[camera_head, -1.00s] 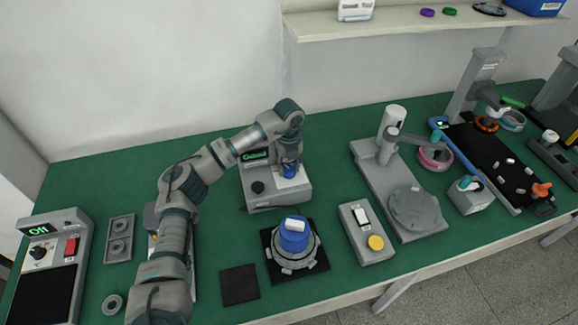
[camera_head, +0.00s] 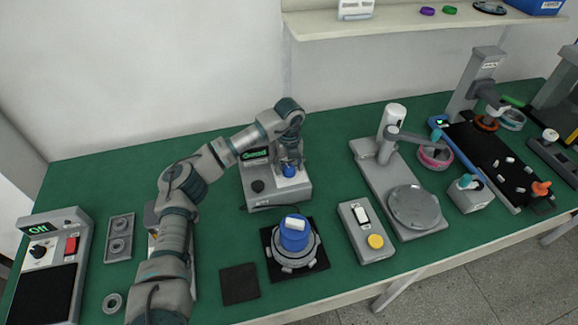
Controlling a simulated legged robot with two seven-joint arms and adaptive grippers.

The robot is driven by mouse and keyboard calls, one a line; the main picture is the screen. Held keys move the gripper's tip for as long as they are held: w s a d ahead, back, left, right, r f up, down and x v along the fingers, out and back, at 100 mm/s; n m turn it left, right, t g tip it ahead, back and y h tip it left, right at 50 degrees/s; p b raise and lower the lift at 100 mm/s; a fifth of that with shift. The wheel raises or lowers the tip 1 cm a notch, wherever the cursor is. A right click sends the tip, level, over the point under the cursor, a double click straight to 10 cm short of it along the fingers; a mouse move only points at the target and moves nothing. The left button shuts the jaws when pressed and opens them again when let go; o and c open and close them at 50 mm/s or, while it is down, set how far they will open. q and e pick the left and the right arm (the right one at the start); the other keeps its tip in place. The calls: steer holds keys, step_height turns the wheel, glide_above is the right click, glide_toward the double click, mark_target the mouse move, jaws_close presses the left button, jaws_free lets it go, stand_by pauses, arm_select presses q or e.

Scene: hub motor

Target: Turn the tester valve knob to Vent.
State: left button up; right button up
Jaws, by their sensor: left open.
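The tester (camera_head: 278,194) is a grey box at the back middle of the bench, with a lit green-text display (camera_head: 255,154) too small to read surely. A round black knob (camera_head: 257,186) sits on its front left, and a small blue part (camera_head: 289,170) stands on a white patch at its right. I cannot tell which of these is the valve knob, or read any Vent mark. My left gripper (camera_head: 290,163) points down at the blue part, open, with its fingers around or just above it. The fingers hide part of it, and contact is unclear. My right gripper is out of view.
A blue-topped hub motor (camera_head: 294,238) stands on a black pad in front of the tester. A grey box with a yellow button (camera_head: 375,241) and a turntable stand (camera_head: 384,180) are to the right. A power unit reading Off (camera_head: 46,250) is at far left.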

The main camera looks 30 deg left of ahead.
arm_select(q)
step_height(320, 180, up, 12)
steer(key=shift+f, duration=0.15)
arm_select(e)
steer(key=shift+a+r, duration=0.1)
arm_select(q)
steer(key=shift+w, duration=0.1)
steer(key=m+p, duration=0.4)
glide_toward(288, 168)
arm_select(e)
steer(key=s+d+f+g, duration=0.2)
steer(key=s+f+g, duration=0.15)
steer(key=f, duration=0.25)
arm_select(q)
step_height(288, 168, down, 5)
steer(key=b, duration=0.2)
steer(key=shift+f+b, duration=0.1)
steer(key=shift+b, duration=0.25)
step_height(288, 168, down, 4)
steer(key=shift+w+d+r, duration=0.1)
steer(key=shift+w, duration=0.05)
steer(key=shift+f+b, duration=0.3)
steer(key=shift+f, duration=0.1)
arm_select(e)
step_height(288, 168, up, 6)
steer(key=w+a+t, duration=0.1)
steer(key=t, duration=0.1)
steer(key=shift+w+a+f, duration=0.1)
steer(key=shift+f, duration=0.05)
